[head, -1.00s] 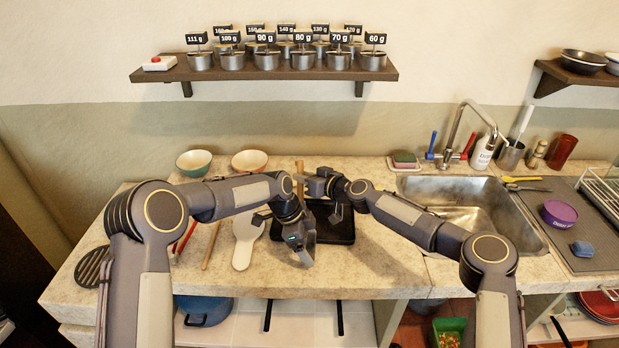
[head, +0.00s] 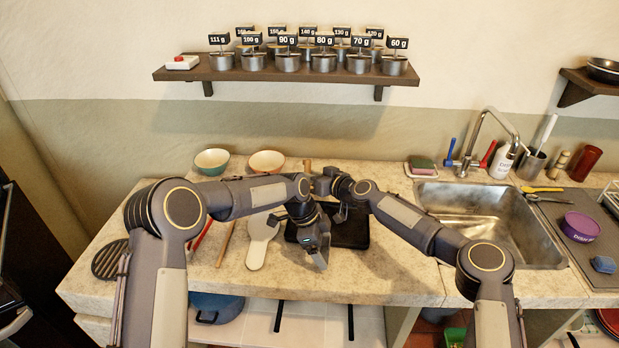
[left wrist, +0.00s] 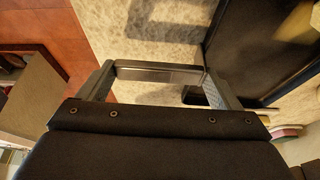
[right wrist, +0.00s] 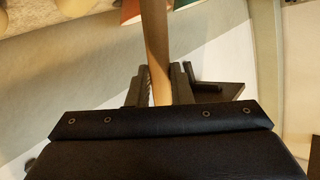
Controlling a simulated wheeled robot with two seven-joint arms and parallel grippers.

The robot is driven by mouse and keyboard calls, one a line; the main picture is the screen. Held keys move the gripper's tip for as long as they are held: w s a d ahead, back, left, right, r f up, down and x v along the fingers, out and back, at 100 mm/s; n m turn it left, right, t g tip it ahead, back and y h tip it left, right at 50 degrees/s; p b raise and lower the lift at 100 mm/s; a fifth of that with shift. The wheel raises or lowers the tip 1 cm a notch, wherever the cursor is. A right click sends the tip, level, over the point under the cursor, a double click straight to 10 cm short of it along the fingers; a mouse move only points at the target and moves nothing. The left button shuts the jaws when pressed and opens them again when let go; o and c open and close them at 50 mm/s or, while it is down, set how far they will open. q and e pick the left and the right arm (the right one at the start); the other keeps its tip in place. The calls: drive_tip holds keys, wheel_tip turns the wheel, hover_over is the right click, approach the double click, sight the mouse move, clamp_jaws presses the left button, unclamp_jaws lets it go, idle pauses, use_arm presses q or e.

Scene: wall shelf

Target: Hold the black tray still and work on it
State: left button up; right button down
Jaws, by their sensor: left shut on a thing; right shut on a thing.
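The black tray (head: 352,236) lies on the counter, partly hidden by my arms. Its dark surface also shows at upper right in the left wrist view (left wrist: 240,45). My left gripper (head: 319,264) points down near the counter's front edge, in front of the tray. In the left wrist view its fingers are wide apart on a grey bar-like thing (left wrist: 160,75); I cannot tell exactly what it is. My right gripper (right wrist: 160,88) is shut on a wooden stick (right wrist: 156,40), which also shows behind the tray in the head view (head: 307,164). The stick's far end is hidden.
A white paddle-shaped board (head: 258,245) and thin sticks lie left of the tray. Two bowls (head: 212,161) stand behind. The sink (head: 470,212) is at right. A wall shelf (head: 290,74) holds several labelled weights. Bare counter (head: 400,270) shows right of the tray.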

drive_tip(key=shift+d, duration=7.3)
drive_tip(key=shift+w+a+f, duration=0.1)
drive_tip(key=shift+w+a, duration=0.1)
drive_tip(key=shift+a, duration=2.35)
drive_tip(key=shift+w+a+r, duration=0.1)
drive_tip(key=shift+w+a, duration=0.15)
drive_tip(key=shift+a, duration=2.25)
drive_tip(key=shift+w+a+f, duration=0.1)
drive_tip(key=shift+w+a, duration=0.1)
drive_tip(key=shift+a, duration=2.35)
drive_tip(key=shift+r, duration=3.05)
drive_tip(key=shift+r, duration=0.15)
drive_tip(key=shift+r, duration=1.35)
